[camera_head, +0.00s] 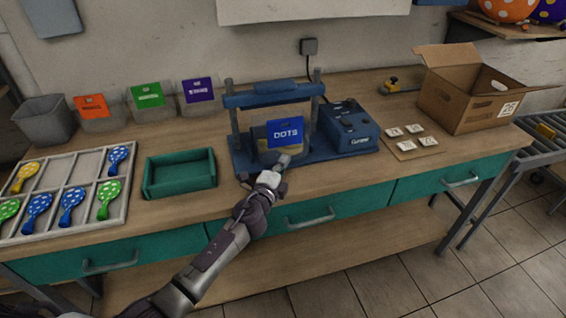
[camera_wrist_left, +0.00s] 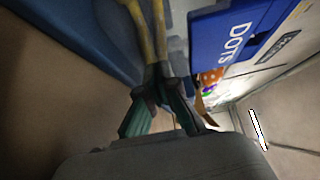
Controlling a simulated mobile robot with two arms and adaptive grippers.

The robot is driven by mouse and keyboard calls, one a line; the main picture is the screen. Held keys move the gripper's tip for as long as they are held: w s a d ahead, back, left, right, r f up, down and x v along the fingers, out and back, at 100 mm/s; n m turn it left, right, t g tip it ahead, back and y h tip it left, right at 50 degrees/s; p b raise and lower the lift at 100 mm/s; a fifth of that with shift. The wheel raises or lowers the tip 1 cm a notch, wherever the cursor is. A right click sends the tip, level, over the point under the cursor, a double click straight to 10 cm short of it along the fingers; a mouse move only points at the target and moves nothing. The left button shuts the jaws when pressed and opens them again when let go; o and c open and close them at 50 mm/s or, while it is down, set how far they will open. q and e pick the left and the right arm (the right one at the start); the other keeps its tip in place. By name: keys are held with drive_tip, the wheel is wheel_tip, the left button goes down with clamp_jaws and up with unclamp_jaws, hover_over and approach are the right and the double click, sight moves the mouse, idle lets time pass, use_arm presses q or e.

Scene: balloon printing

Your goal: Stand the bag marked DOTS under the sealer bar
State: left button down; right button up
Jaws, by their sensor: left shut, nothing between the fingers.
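The bag marked DOTS (camera_head: 286,132), with a blue header, stands upright on the base of the blue sealer (camera_head: 327,153), below the sealer bar (camera_head: 270,93). Its lower front is partly hidden by my left gripper. My left gripper (camera_head: 282,161) is shut and empty, right in front of the bag's lower part. In the left wrist view the DOTS header (camera_wrist_left: 237,38) shows close beside the fingers, at the right. I cannot tell whether the fingers touch the bag. My right gripper is not in view.
A control box (camera_head: 347,127) stands right of the sealer. Bins with orange (camera_head: 92,107), green (camera_head: 147,95) and purple (camera_head: 198,90) headers stand behind. A carton (camera_head: 465,100) stands at right.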

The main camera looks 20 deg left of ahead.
use_arm(q)
drive_tip(key=shift+w+a+b, duration=0.45)
drive_tip(key=shift+w+a, duration=0.35)
drive_tip(key=shift+w, duration=0.05)
drive_tip(key=shift+s+r, duration=0.1)
drive_tip(key=shift+r, duration=0.05)
